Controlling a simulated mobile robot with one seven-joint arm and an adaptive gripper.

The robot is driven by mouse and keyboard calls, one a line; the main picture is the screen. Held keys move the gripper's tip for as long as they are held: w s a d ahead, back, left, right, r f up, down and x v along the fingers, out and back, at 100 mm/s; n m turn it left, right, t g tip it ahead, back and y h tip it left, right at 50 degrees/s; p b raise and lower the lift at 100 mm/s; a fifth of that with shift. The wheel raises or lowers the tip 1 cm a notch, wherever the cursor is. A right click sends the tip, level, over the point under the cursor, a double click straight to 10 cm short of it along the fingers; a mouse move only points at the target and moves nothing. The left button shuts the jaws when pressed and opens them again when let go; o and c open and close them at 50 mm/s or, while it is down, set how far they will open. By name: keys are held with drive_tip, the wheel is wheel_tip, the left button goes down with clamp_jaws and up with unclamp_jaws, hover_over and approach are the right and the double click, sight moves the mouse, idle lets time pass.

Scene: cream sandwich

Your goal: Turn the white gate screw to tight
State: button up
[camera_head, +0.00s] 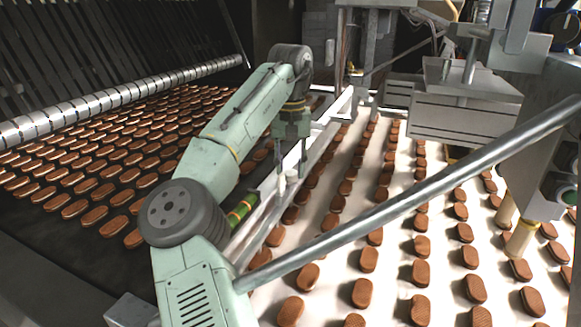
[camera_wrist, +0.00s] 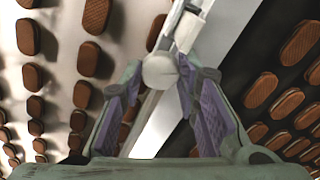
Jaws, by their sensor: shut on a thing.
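The white gate screw (camera_wrist: 160,70) shows in the wrist view as a pale rounded knob at the upper middle, by the white rail. My gripper (camera_wrist: 159,76) has its two purple-padded fingers on either side of the knob, with their tips closed onto it. In the head view my gripper (camera_head: 291,165) points down at the white rail (camera_head: 270,196) between the two belts. The screw is small there and hard to make out between the fingers. The screw's turn angle cannot be told.
A dark belt with rows of brown biscuits (camera_head: 95,215) lies left of the rail, and a white belt with more biscuits (camera_head: 368,259) lies right. A metal bar (camera_head: 400,205) crosses the foreground. Metal machine boxes (camera_head: 465,105) stand at the upper right.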

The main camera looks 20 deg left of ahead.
drive_tip(key=c, duration=0.4)
drive_tip(key=shift+c, duration=0.2)
drive_tip(key=shift+m, duration=0.4)
drive_tip(key=m, duration=0.6)
drive_tip(key=shift+m, duration=0.3)
drive_tip(key=m, duration=0.4)
drive_tip(key=shift+m, duration=2.5)
